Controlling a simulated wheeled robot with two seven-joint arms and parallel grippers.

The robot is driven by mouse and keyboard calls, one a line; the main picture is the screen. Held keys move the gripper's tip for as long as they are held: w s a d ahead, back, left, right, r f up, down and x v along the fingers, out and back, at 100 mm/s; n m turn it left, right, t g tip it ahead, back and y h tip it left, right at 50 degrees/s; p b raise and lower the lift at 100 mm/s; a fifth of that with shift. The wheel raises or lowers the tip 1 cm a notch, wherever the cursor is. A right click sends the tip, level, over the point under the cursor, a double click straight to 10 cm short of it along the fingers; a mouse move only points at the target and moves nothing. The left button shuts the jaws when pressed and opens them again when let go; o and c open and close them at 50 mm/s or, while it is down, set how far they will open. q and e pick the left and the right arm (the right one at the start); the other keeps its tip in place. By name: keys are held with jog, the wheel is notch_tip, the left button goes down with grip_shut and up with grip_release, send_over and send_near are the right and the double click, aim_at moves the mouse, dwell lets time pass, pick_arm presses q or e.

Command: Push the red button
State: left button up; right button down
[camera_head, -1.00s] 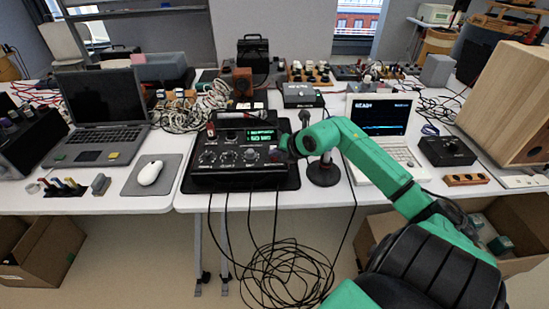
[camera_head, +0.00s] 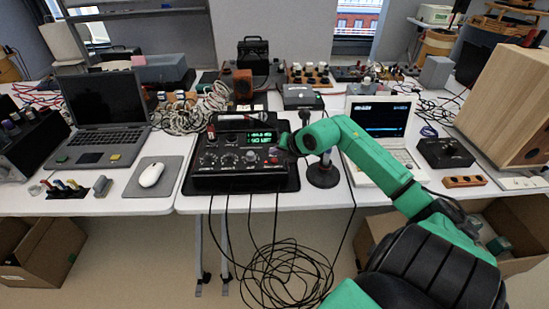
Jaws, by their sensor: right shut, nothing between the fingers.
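The black test box (camera_head: 228,182) stands on a black mat on the table, with several knobs and a lit green display (camera_head: 261,138) on its sloped top. A small reddish spot at the right of its panel, perhaps the red button (camera_head: 273,152), shows just beside my right gripper. My right gripper (camera_head: 282,144) is shut and empty, at the box's right upper side at the end of the green arm. I cannot tell whether it touches the button. My left gripper is not in view.
A round-based black stand (camera_head: 322,174) is close to the right of the box, by my forearm. A white laptop (camera_head: 381,135) is farther right. A grey laptop (camera_head: 105,120) and a white mouse (camera_head: 151,174) are at left. Cables (camera_head: 275,275) hang below the table front.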

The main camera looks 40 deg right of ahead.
notch_tip(320, 180, up, 6)
jog(key=p, duration=0.4)
dwell(0.5)
